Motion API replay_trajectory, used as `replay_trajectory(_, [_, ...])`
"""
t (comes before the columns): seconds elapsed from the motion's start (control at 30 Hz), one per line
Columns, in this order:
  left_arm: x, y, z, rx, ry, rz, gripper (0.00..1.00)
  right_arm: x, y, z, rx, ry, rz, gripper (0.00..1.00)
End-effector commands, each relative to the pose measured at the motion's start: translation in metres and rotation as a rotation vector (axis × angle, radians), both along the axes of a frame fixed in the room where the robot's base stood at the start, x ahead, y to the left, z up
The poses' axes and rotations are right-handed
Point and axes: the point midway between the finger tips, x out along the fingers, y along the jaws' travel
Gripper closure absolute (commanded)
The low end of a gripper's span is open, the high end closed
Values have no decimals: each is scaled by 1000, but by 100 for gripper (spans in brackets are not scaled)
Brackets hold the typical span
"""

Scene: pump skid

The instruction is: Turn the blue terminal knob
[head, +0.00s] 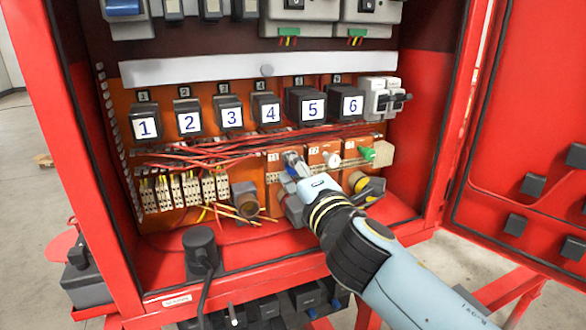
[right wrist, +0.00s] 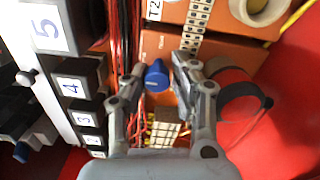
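The blue terminal knob (right wrist: 157,76) shows in the right wrist view, on the front of an orange terminal block (right wrist: 165,47). My right gripper (right wrist: 160,68) is open, with one finger on each side of the knob. Small gaps seem to remain beside the knob, though contact is hard to judge. In the head view my right gripper (head: 294,163) reaches into the red cabinet from the lower right, in front of the leftmost orange block. It hides the blue knob there. My left gripper is not in view.
A white knob (head: 332,160) and a green knob (head: 366,154) sit right of the gripper. Numbered black relays (head: 270,108) line the row above, with red wires (head: 215,150) below them. A yellow-and-black part (head: 368,187) stands close to my right arm.

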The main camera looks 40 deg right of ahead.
Motion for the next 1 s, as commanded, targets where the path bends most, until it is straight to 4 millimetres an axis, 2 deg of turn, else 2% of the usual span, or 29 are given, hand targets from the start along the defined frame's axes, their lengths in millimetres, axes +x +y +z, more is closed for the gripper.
replay_trajectory(0.03, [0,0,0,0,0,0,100,0,0,-1,0,2,0,67])
replay_trajectory(0.13, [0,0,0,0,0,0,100,0,0,0,1,0,0,54])
replay_trajectory(0.47, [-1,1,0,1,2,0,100,-3,1,1,1,-2,0,54])
replay_trajectory(0.57, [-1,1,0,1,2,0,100,-15,4,0,2,0,0,54])
replay_trajectory(0.83, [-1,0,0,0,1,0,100,-77,18,-3,2,3,0,54])
replay_trajectory(1.0, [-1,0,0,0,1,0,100,-102,25,-3,0,0,-1,54])
